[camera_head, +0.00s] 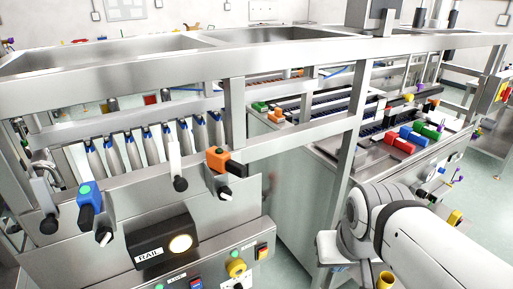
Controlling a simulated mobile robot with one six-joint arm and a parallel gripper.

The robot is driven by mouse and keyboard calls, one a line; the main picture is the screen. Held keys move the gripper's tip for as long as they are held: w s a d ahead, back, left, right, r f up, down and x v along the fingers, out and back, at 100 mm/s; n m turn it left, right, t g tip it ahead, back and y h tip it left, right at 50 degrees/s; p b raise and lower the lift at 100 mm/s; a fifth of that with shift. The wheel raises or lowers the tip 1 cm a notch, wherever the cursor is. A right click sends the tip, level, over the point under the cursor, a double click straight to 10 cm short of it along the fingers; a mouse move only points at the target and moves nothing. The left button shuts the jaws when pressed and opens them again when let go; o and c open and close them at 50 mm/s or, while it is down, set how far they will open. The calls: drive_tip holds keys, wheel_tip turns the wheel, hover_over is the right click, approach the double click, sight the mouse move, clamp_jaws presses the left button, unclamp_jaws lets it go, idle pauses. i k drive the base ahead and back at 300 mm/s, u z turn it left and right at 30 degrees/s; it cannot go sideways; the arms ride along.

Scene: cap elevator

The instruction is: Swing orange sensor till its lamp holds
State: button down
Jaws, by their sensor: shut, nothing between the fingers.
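The orange sensor (225,161) sits on a bracket at the front rail of the machine, right of centre on the near panel. A black knob (225,193) hangs below it. A small spot on its top looks dark, but it is too small to tell whether it is lit. A black box labelled RAIL (150,249) below has a round lamp (180,243) glowing pale yellow. My white arm (430,240) reaches in from the lower right, well apart from the orange sensor. My gripper's fingers do not show.
A blue sensor (88,203) with a green top spot stands to the left on a similar bracket. A grey upright post (348,155) stands between my arm and the orange sensor. Buttons, including a yellow knob (236,267), line the lower panel. Red, blue and green blocks lie at right.

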sight(219, 159)
drive_tip(key=z, duration=0.1)
drive_tip(key=k, duration=0.9)
drive_tip(key=u, duration=0.45)
drive_tip(key=i, duration=1)
drive_tip(key=u, duration=0.05)
